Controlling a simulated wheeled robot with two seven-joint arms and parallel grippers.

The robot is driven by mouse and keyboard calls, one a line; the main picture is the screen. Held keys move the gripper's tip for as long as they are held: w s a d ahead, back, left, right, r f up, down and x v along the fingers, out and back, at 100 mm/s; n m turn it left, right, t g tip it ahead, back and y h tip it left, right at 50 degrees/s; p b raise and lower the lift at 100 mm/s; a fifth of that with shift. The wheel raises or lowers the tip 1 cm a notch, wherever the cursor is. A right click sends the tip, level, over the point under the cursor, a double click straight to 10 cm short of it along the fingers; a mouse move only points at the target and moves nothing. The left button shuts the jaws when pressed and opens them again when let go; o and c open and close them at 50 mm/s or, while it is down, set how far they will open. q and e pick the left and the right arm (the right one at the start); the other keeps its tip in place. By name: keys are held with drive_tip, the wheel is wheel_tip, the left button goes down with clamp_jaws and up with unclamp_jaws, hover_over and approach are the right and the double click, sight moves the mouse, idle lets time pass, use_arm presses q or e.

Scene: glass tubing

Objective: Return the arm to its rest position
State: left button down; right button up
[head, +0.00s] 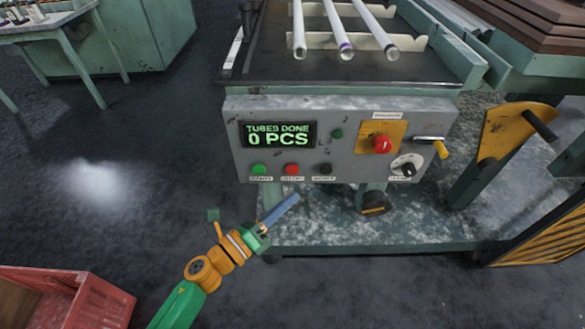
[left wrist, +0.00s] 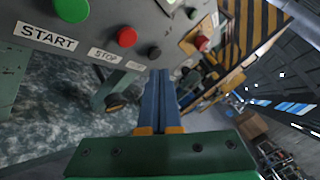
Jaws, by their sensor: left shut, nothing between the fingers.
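My left gripper (head: 281,210) has blue fingers and is shut and empty. In the head view it is in front of and below the grey control panel (head: 225,143), apart from it as far as I can tell. In the left wrist view its fingers (left wrist: 159,90) lie side by side in the middle. The left arm (head: 205,270), orange and green, comes up from the bottom of the head view. My right gripper is not in view.
The panel has a display (head: 278,134) reading "TUBES DONE 0 PCS", a green start button (head: 259,169), a red stop button (head: 292,169) and a red knob (head: 382,144). Glass tubes (head: 341,30) lie above. A red crate (head: 100,303) is lower left.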

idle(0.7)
use_arm(q)
drive_tip(key=s+a+f+n+g+y, duration=0.1)
drive_tip(key=s+a+f+n+y, duration=0.2)
drive_tip(key=f+n, duration=0.4)
drive_tip(key=a+f+n+y, duration=0.4)
drive_tip(key=a+f+n, duration=0.1)
drive_tip(key=f, duration=0.3)
drive_tip(key=s+a+f+n+g+y, duration=0.1)
drive_tip(key=s+a+f+n+y, duration=0.15)
drive_tip(key=f+n, duration=0.45)
drive_tip(key=s+a+f+n+g+y, duration=0.35)
drive_tip(key=s+a+f+n, duration=0.2)
drive_tip(key=s+f, duration=0.4)
drive_tip(key=s+a+f+n+g+p, duration=0.1)
drive_tip(key=s+f+n+g, duration=0.25)
drive_tip(key=s, duration=0.65)
drive_tip(key=s+a+f+n+g+p, duration=0.1)
drive_tip(key=s+f+n+g, duration=0.15)
drive_tip(key=s+n, duration=0.45)
wheel_tip(320, 180, up, 14)
drive_tip(key=s+m+p, duration=0.1)
drive_tip(key=m+p, duration=0.1)
drive_tip(key=p, duration=1.1)
drive_tip(key=shift+s+d+r+y, duration=0.15)
drive_tip(key=shift+s+y, duration=0.15)
drive_tip(key=shift+g, duration=0.25)
